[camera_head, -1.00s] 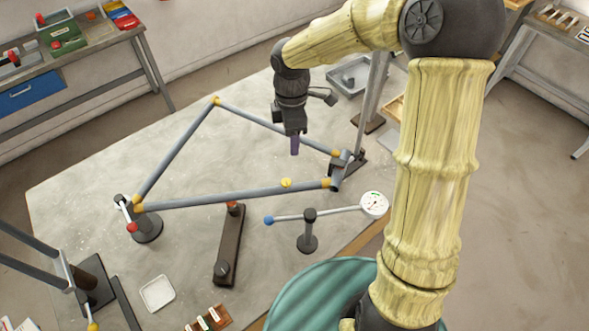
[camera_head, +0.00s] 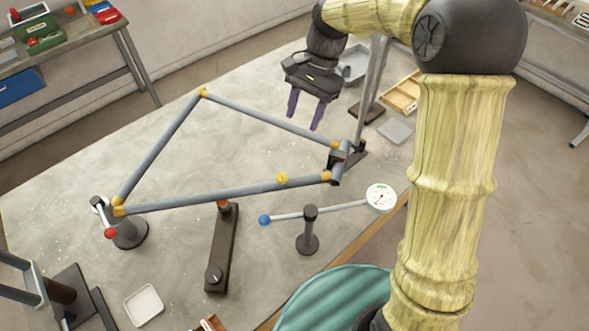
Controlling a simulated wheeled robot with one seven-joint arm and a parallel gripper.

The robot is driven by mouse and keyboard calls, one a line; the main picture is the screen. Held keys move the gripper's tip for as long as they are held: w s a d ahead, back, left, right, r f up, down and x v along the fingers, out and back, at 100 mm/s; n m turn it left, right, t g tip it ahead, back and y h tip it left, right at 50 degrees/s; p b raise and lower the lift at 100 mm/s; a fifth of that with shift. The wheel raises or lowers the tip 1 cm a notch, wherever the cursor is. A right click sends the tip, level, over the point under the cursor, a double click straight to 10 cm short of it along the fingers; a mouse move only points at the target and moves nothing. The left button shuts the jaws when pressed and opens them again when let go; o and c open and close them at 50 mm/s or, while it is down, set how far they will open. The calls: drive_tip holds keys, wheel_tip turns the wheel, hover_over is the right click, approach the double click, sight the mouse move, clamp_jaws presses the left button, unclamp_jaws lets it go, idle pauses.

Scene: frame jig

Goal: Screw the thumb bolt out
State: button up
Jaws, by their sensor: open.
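A grey tube frame (camera_head: 190,195) with yellow joints is held in the jig above the table. A small yellow knob (camera_head: 282,178) sits on its lower tube, left of the right-hand joint; it may be the thumb bolt, but it is too small to tell. A red knob (camera_head: 110,233) shows on the left jig post (camera_head: 130,235). My gripper (camera_head: 305,110) is open and empty, with two purple fingers pointing down. In the picture it is above the right part of the upper tube, apart from the yellow knob.
A dial gauge (camera_head: 381,196) on an arm with a blue ball (camera_head: 264,220) stands at the front right. A dark bar (camera_head: 222,250) and a white tray (camera_head: 144,304) lie on the table (camera_head: 70,190). A wooden tray (camera_head: 402,94) stands behind right. The back left of the table is clear.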

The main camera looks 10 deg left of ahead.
sight(282, 176)
drive_tip(key=shift+w+r+m, duration=0.15)
drive_tip(key=shift+w+m, duration=0.05)
drive_tip(key=shift+m, duration=0.9)
drive_tip(key=x, duration=0.5)
drive_tip(key=p+x, duration=0.1)
drive_tip(key=x, duration=0.5)
drive_tip(key=p+x, duration=0.1)
drive_tip(key=x, duration=0.5)
drive_tip(key=shift+s+a, duration=0.15)
drive_tip(key=shift+a, duration=0.15)
drive_tip(key=c, duration=1)
drive_tip(key=shift+a, duration=0.1)
